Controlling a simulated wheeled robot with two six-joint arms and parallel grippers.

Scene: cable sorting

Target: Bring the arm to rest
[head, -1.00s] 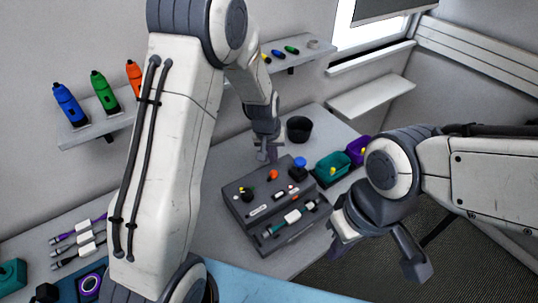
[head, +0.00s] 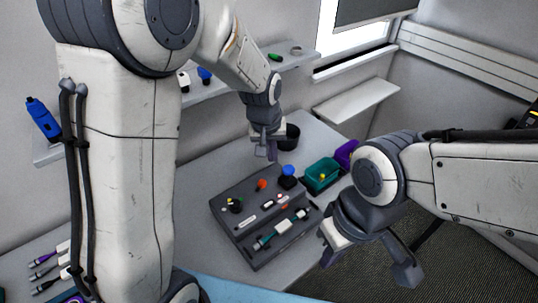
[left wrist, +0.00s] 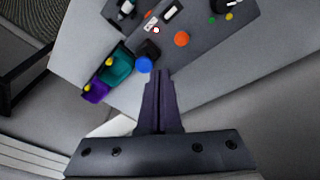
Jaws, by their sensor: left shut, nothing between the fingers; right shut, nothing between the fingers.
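My left gripper (head: 266,149) is shut and empty, in the air above the back of the table near the dark tiered holder (head: 247,256). In the left wrist view its closed fingers (left wrist: 159,88) point toward a blue round piece (left wrist: 144,64) and an orange one (left wrist: 182,39), with nothing between them.
A teal bin (head: 322,174) and a purple bin (head: 346,152) stand at the table's right edge. A black cup (head: 292,138) stands behind my left gripper. A wall shelf (head: 205,92) holds several small items. A blue bottle (head: 42,118) is at the far left.

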